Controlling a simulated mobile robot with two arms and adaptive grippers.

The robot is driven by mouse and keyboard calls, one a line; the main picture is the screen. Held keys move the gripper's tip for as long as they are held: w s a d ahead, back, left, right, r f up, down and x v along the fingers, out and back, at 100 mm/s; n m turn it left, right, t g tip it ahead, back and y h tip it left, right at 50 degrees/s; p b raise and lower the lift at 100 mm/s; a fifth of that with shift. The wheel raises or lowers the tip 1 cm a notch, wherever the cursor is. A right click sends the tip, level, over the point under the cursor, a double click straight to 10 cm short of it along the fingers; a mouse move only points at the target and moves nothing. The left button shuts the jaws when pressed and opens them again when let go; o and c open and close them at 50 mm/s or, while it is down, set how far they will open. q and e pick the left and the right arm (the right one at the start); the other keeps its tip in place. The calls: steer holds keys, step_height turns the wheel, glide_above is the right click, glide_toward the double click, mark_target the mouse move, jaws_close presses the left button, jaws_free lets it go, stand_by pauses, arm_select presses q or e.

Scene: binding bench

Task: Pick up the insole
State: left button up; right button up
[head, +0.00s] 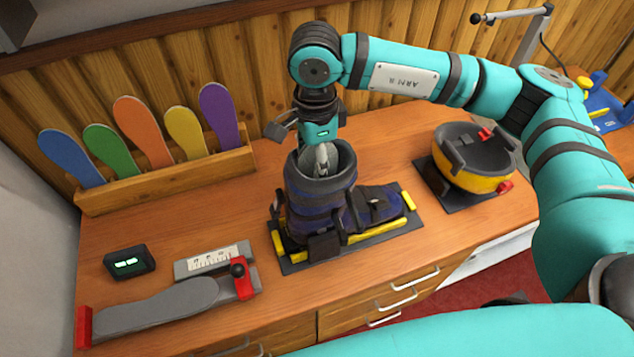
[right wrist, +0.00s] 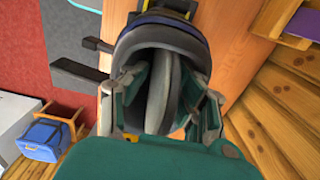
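A grey insole (head: 157,307) lies flat on the measuring gauge at the lower left. Several coloured insoles, among them an orange one (head: 143,131), stand in a wooden rack (head: 165,181). My right gripper (head: 317,150) points down at the open top of a dark boot (head: 320,202), far from the gauge and the rack. In the right wrist view its fingers are spread to either side of the boot opening (right wrist: 160,45). A pale grey flat piece (right wrist: 163,95) shows between them; I cannot tell whether it is an insole or lining, and no grip on it shows. My left gripper is out of view.
The boot stands on a dark plate with yellow bars (head: 295,266). A yellow and black round bowl device (head: 474,178) stands to its right. A small display box (head: 129,260) sits left. Bare bench lies between rack and boot.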

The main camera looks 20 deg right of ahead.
steer(key=shift+s+f, duration=0.15)
steer(key=shift+f, duration=0.5)
jaws_close()
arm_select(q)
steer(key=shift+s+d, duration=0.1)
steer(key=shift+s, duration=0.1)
arm_select(e)
steer(key=shift+w+r, duration=0.2)
steer(key=shift+r, duration=0.1)
step_height(320, 180, up, 16)
steer(key=b, duration=0.4)
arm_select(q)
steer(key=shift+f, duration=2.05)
arm_select(e)
steer(key=shift+r, duration=0.85)
